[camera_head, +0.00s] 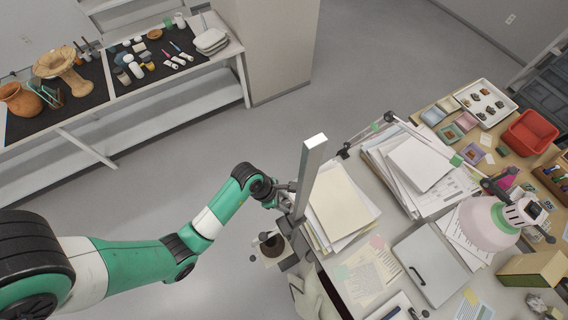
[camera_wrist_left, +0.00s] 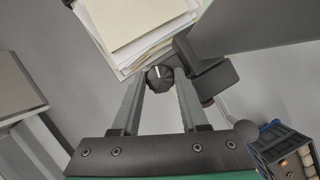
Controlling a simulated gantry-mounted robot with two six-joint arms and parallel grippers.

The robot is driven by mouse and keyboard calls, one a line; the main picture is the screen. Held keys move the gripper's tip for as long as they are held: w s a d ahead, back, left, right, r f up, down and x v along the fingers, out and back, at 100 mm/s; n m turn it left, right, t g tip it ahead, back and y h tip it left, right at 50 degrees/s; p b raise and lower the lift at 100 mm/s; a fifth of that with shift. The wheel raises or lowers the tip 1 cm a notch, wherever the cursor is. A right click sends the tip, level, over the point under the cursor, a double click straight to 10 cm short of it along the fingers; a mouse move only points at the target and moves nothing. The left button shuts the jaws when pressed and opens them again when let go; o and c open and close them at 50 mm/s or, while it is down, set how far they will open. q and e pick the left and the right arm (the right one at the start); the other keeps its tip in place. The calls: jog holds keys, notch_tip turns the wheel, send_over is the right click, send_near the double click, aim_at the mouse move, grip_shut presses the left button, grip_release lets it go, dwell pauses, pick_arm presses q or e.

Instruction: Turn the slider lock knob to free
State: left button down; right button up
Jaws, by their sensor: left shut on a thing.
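The lock knob (camera_wrist_left: 159,78) is a small, dark, ridged knob with a pale mark on its face, seen in the left wrist view. It sits between the fingertips of my left gripper (camera_wrist_left: 160,84), which is shut on it. A grey upright post (camera_head: 308,175) stands at the table's near left corner in the head view. My left gripper (camera_head: 283,196) is beside that post. The knob cannot be made out in the head view. A dark block (camera_wrist_left: 213,78) is right of the knob in the wrist view. My right gripper is not in view.
Paper stacks (camera_head: 340,205) lie just right of the post. A pink lamp (camera_head: 487,222) with a jointed arm reaches over the table. A grey folder (camera_head: 430,265) lies nearer. A shelf with pottery (camera_head: 75,75) stands far left, with open floor between.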

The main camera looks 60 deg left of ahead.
pick_arm(q)
jog(key=shift+c, duration=2.1)
grip_release()
